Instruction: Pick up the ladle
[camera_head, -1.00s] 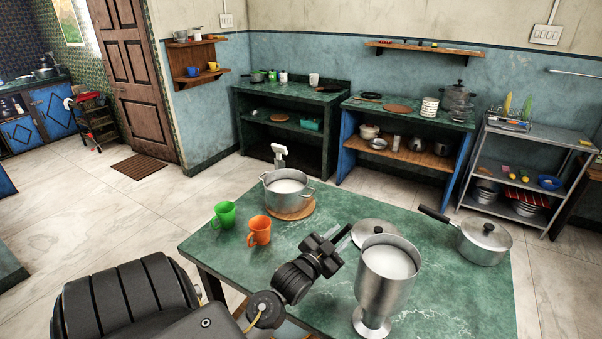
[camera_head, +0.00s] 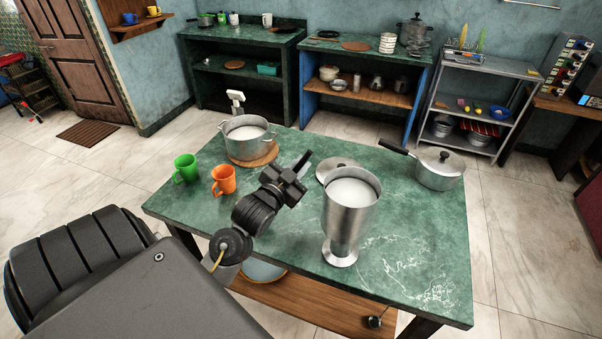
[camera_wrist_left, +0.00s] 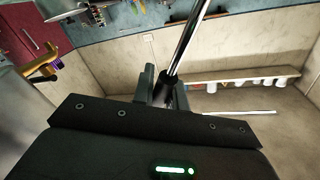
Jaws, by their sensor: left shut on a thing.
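My left gripper (camera_head: 288,178) is above the green table and is shut on a thin metal rod. The rod shows in the left wrist view (camera_wrist_left: 188,45) running up from between the fingers (camera_wrist_left: 165,95) and out of the top of the picture. It looks like the ladle's handle; no ladle bowl shows. My right gripper is not in view.
On the green table (camera_head: 400,250) are a pot of white liquid (camera_head: 247,143), green mug (camera_head: 186,168), orange mug (camera_head: 224,180), tall metal vessel (camera_head: 350,215), lid (camera_head: 327,165) and lidded saucepan (camera_head: 438,170). The table's front right is bare.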

